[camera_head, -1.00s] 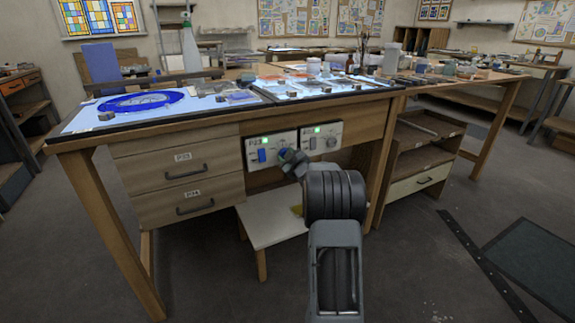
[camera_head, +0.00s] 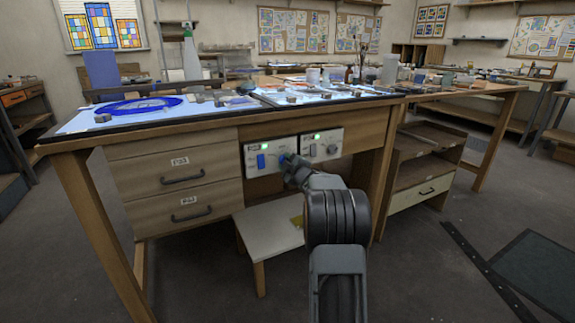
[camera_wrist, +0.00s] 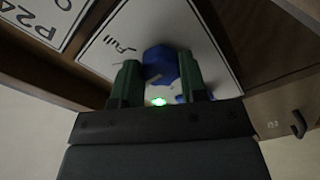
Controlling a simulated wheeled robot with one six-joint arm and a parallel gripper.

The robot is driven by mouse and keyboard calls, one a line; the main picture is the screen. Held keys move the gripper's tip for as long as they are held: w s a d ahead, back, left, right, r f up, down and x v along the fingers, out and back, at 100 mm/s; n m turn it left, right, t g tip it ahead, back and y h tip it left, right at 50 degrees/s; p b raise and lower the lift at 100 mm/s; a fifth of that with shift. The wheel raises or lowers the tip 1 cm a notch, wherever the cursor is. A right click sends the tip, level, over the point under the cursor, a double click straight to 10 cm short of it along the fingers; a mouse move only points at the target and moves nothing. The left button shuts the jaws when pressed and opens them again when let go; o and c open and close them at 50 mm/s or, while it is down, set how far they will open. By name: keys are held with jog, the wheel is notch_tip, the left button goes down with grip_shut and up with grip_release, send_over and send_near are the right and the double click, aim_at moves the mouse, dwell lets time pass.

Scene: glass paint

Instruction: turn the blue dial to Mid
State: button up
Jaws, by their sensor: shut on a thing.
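The blue dial (camera_wrist: 160,61) sits on a white control panel (camera_wrist: 112,60) in the wrist view, with the word "Full" printed beside it. My gripper (camera_wrist: 160,75) has one finger on each side of the dial and is shut on it. In the head view my gripper (camera_head: 289,164) reaches the left panel (camera_head: 250,171) under the bench top and hides most of the dial (camera_head: 282,156). The dial's pointer and the other marks cannot be read.
A blue rocker switch (camera_head: 261,161) is left of the dial, and a green light (camera_head: 264,138) is lit above. A second panel (camera_head: 334,134) with a grey dial stands to the right. Drawers (camera_head: 150,178) are at the left, and a low white stool (camera_head: 262,240) is below.

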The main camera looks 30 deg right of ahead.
jog(key=o, duration=0.9)
jog(key=shift+s, duration=0.1)
jog(key=s, duration=0.4)
jog(key=s+a+p, duration=0.1)
jog(key=s, duration=0.4)
jog(key=s+a+p, duration=0.1)
jog(key=s, duration=0.3)
jog(key=shift+s, duration=0.3)
